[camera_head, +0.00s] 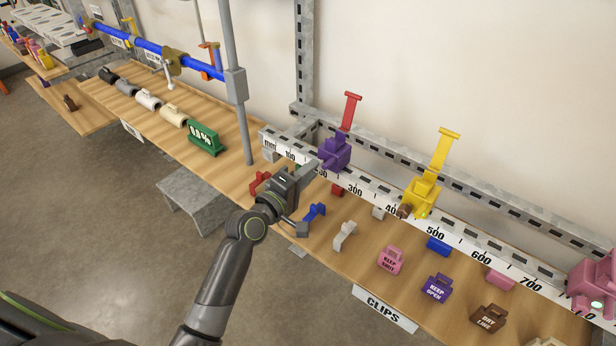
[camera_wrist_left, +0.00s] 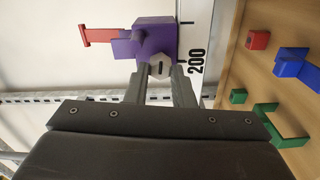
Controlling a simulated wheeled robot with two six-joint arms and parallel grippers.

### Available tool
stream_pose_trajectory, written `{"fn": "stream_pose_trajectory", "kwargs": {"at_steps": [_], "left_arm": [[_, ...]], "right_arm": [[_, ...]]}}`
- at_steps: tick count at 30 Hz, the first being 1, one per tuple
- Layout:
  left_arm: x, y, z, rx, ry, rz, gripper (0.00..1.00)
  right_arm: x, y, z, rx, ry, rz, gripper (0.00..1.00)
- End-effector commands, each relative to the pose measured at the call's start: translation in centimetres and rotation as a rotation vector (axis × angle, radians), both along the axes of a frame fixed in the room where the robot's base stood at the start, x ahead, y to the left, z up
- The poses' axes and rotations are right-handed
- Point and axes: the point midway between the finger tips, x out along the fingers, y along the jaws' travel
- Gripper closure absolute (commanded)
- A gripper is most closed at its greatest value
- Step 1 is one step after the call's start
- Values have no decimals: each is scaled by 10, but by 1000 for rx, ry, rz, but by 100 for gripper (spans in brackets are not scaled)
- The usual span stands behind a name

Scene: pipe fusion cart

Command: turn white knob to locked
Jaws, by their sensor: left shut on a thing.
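A purple block (camera_head: 335,153) sits on the white ruled rail (camera_head: 372,199), left of the 300 mark, with a red T-shaped handle (camera_head: 348,110) standing behind it. In the left wrist view the purple block (camera_wrist_left: 155,38) shows beside the 200 mark. A white knob (camera_wrist_left: 160,66) with a short dark mark sits on the block's near face. My left gripper (camera_wrist_left: 161,76) is shut on the knob, one finger on each side. In the head view my left gripper (camera_head: 311,172) reaches the block from the front left and hides the knob. My right gripper is out of view.
A yellow block (camera_head: 420,197) and a pink block (camera_head: 592,284) sit further right on the rail. Several coloured clips, including a pink one (camera_head: 390,260), lie on the wooden bench below. A grey post (camera_head: 236,85) stands left of the gripper.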

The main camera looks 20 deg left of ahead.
Motion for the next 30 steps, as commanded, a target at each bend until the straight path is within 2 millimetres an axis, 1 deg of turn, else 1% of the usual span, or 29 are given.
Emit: {"fn": "stream_pose_trajectory", "kwargs": {"at_steps": [1,30], "left_arm": [[0,0,-3,42,-14,-1,100],[0,0,-3,892,-321,-1,100]], "right_arm": [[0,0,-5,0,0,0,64],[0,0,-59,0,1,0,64]]}}
